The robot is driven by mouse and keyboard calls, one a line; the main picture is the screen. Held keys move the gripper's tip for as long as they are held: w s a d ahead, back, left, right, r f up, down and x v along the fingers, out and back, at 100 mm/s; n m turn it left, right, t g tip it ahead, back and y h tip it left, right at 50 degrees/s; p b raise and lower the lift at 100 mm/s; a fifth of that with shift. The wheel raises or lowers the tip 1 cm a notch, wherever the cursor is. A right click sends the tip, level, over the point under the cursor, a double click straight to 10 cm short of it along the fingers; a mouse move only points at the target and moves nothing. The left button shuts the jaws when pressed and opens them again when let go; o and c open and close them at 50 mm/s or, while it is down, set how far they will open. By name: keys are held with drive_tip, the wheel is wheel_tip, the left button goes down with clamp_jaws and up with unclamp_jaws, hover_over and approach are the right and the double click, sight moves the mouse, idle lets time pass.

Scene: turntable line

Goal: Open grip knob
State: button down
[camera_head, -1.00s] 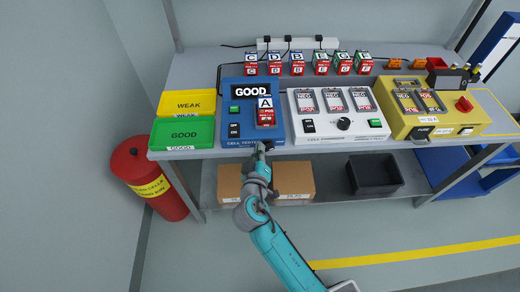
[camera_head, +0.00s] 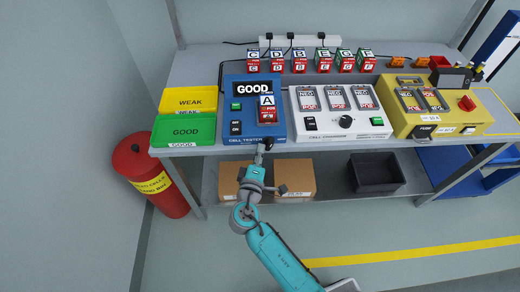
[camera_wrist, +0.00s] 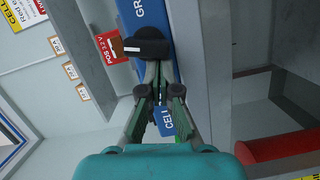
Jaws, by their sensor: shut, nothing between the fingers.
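The black grip knob (camera_head: 268,144) is on the front edge of the blue cell tester (camera_head: 235,130), near its right corner. In the wrist view the knob (camera_wrist: 147,48) is a dark bar on the blue face, beside partly hidden white lettering. My gripper (camera_head: 260,150) is just below and left of the knob in the head view. In the wrist view my gripper (camera_wrist: 158,72) is shut and empty, with its tips close to the knob. I cannot tell whether they touch it. A red and white cell marked A (camera_head: 267,108) sits in the tester, whose display reads GOOD.
A green GOOD tray (camera_head: 184,130) and a yellow WEAK tray (camera_head: 188,100) are left of the tester. A white charger (camera_head: 338,122) and a yellow unit (camera_head: 434,108) stand right. Cardboard boxes (camera_head: 294,180) and a black bin (camera_head: 375,172) are on the lower shelf.

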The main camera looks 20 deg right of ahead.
drive_tip(key=shift+d+f+n, duration=0.1)
drive_tip(key=shift+f+n, duration=0.2)
drive_tip(key=shift+n, duration=0.8)
